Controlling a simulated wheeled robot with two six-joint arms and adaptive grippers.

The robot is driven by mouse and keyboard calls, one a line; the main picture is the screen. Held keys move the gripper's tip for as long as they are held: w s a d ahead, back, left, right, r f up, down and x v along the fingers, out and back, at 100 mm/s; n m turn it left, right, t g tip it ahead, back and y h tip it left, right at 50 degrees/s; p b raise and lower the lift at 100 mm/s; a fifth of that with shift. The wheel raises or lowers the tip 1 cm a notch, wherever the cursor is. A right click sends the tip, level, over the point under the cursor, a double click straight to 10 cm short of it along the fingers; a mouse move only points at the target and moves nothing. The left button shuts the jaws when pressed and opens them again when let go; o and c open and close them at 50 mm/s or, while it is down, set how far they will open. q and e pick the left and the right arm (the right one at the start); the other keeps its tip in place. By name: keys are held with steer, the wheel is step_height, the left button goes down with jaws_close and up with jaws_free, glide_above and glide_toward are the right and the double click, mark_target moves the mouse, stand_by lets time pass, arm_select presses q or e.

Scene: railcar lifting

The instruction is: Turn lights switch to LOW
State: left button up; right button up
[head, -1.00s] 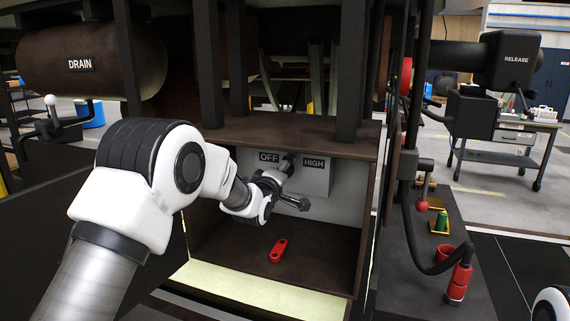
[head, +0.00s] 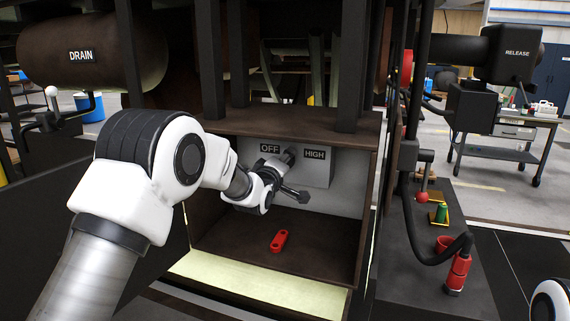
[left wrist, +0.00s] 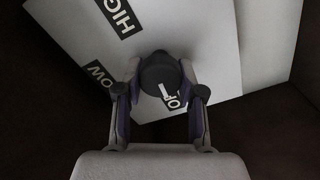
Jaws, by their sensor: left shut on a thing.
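The lights switch is a round black knob (left wrist: 160,75) with a white pointer mark on a pale switch box (head: 318,172) inside an open brown compartment. In the left wrist view, the pointer mark aims toward the partly hidden OFF label (left wrist: 173,101). The HIGH label (left wrist: 117,12) and a cut-off LOW label (left wrist: 98,78) also show there. My left gripper (head: 288,160) is shut on the knob, with one finger on each side; it also shows in the left wrist view (left wrist: 160,84). The head view shows OFF (head: 270,148) and HIGH (head: 314,154); LOW is hidden. My right gripper is out of view.
A red piece (head: 279,241) lies on the compartment floor below my left gripper. Dark posts stand in front of the upper frame. The compartment walls surround the gripper.

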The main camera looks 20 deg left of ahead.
arm_select(q)
steer(key=m+b, duration=0.3)
steer(key=shift+r+m, duration=0.15)
steer(key=shift+m, duration=0.25)
steer(key=m+b, duration=0.3)
steer(key=shift+d+r+m, duration=0.1)
steer(key=shift+d+m, duration=0.05)
steer(key=shift+m, duration=0.25)
steer(key=m+b, duration=0.2)
steer(key=m, duration=0.2)
steer(key=shift+d, duration=0.1)
steer(key=m+b, duration=0.2)
steer(key=m, duration=0.3)
steer(key=shift+d+r+b, duration=0.1)
steer(key=shift+b, duration=0.2)
steer(key=o, duration=1.1)
steer(key=shift+w, duration=0.1)
steer(key=shift+o, duration=0.2)
steer(key=shift+w+f, duration=0.15)
steer(key=shift+f, duration=0.05)
